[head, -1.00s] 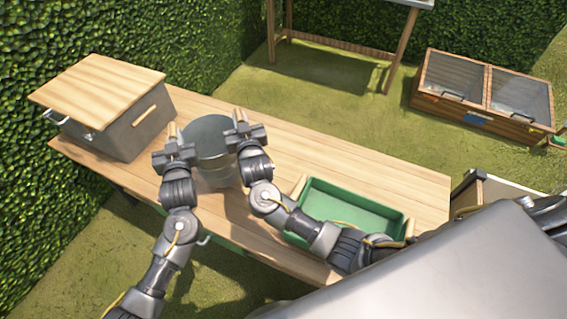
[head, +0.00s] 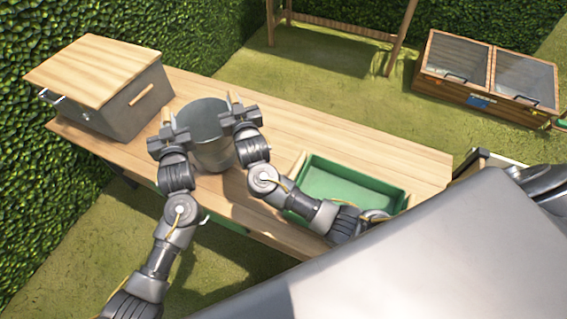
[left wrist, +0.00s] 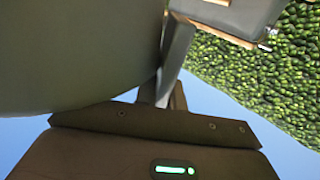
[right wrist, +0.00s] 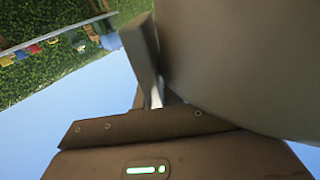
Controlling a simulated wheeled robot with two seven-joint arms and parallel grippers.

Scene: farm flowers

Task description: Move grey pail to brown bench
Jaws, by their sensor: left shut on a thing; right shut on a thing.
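The grey pail (head: 207,123) is a round metal-coloured vessel between my two grippers in the head view, over the light brown wooden bench (head: 330,140). My left gripper (head: 168,130) is shut on its left side, and my right gripper (head: 236,108) is shut on its right side. The pail's curved wall fills the left part of the left wrist view (left wrist: 70,55) and the right part of the right wrist view (right wrist: 240,60). The pail looks upright. My arms hide part of its lower edge, so I cannot tell whether it touches the bench.
A grey box with a wooden lid (head: 110,82) stands at the bench's left end, close to the pail. A green tray (head: 345,185) sits to the right. A glass-topped wooden cold frame (head: 485,75) and a wooden-legged stand (head: 340,30) are on the grass beyond.

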